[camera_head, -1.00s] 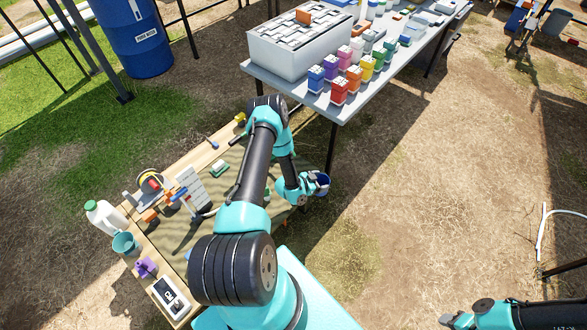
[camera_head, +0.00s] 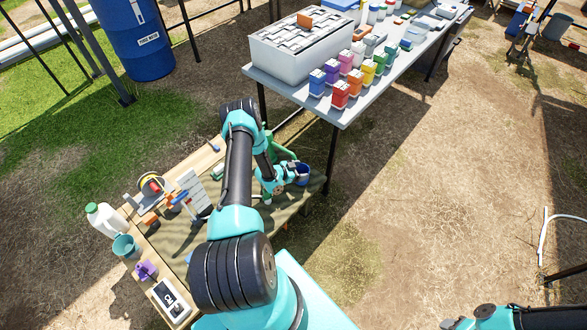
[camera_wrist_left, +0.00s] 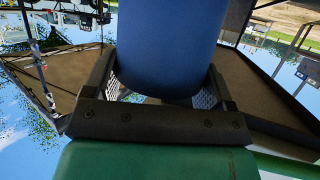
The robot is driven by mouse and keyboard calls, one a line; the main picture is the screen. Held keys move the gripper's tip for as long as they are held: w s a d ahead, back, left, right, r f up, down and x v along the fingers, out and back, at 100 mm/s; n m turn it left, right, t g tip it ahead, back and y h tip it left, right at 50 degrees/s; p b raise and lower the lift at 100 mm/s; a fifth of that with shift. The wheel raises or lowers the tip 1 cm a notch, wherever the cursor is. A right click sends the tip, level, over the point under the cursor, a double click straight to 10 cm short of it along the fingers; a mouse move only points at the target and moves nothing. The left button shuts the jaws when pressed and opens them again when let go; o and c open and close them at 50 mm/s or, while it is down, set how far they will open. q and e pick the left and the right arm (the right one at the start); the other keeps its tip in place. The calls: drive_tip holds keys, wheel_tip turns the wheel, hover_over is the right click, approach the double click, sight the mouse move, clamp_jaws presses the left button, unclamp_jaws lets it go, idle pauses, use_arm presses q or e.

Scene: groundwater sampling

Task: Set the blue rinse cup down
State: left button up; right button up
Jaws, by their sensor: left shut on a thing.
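My left gripper (camera_head: 290,176) is shut on the blue rinse cup (camera_head: 302,173), at the right end of the low work table (camera_head: 225,222). In the left wrist view the cup (camera_wrist_left: 168,45) fills the upper middle, between the two fingers of the gripper (camera_wrist_left: 160,95). The cup looks roughly upright. Its base is partly hidden, and I cannot tell whether it touches the table. Only part of my right arm shows at the bottom right; its gripper is out of view.
A white jug (camera_head: 104,219), a teal cup (camera_head: 125,247), a purple item (camera_head: 146,270) and a small display device (camera_head: 170,299) stand at the table's left end. A grey table with a white cooler (camera_head: 300,50) and coloured bottles (camera_head: 340,94) stands behind.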

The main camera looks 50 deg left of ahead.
use_arm(q)
drive_tip(key=a, duration=0.4)
drive_tip(key=shift+s+a, duration=0.1)
drive_tip(key=shift+s, duration=0.15)
drive_tip(key=shift+d+f, duration=0.2)
drive_tip(key=shift+f, duration=0.55)
drive_tip(key=shift+f, duration=0.1)
drive_tip(key=o, duration=0.8)
drive_tip(key=shift+o, duration=0.2)
drive_tip(key=v, duration=1.2)
